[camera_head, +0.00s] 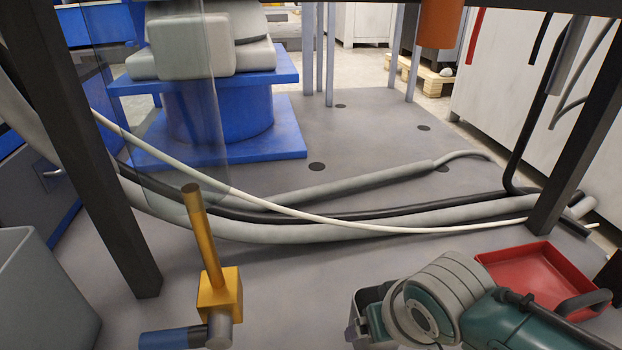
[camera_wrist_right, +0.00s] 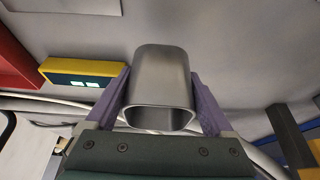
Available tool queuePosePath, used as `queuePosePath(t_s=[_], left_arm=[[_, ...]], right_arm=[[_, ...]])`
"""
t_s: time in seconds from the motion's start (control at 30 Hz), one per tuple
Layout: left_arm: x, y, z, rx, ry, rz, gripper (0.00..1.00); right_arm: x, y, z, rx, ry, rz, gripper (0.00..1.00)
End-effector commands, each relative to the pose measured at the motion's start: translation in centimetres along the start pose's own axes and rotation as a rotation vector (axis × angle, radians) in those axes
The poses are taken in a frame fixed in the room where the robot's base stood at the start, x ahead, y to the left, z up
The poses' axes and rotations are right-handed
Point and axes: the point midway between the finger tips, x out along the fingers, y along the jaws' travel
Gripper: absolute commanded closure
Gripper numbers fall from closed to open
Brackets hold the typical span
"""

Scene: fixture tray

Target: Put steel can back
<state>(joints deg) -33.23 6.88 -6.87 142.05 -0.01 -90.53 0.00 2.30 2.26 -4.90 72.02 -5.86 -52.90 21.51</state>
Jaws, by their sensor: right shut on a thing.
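The steel can (camera_wrist_right: 160,80) is a smooth grey metal vessel with a rounded-square section and an open end facing the camera in the right wrist view. My right gripper (camera_wrist_right: 163,98) has its two purple fingers pressed on either side of the can. In the head view my right gripper (camera_head: 362,322) is at the bottom, right of centre, partly hidden by my teal and grey wrist. The can is hard to tell apart from the gripper there. My left gripper does not show.
A red tray (camera_head: 548,284) lies at the right, behind my right arm. An orange post with a block (camera_head: 219,293) stands left of centre. A grey bin (camera_head: 45,295) is at the lower left. Hoses (camera_head: 330,233) cross the middle. A yellow box with lit displays (camera_wrist_right: 84,71) shows in the wrist view.

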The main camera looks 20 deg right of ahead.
Motion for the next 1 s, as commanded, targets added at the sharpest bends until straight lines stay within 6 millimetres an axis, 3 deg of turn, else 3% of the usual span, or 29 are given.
queuePosePath(t_s=[0.03, 0.23, 0.47, 0.87, 0.9, 1.0], left_arm=[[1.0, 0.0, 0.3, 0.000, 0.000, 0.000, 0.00], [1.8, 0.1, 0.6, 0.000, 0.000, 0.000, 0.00], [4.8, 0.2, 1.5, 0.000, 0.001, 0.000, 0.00], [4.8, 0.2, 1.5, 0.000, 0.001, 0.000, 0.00], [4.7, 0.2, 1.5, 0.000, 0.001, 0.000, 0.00], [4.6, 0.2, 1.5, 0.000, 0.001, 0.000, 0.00]], right_arm=[[1.0, 0.0, 0.3, 0.000, 0.002, 0.000, 0.90], [2.0, 0.0, 0.8, 0.000, 0.002, 0.000, 0.90], [5.3, 0.0, 2.1, -0.001, 0.001, 0.000, 0.90], [5.4, 0.0, 2.2, -0.001, 0.002, 0.000, 0.90], [5.3, 0.0, 2.2, -0.001, 0.001, 0.000, 0.08], [5.3, 0.0, 2.2, -0.001, 0.001, 0.000, 0.00]])
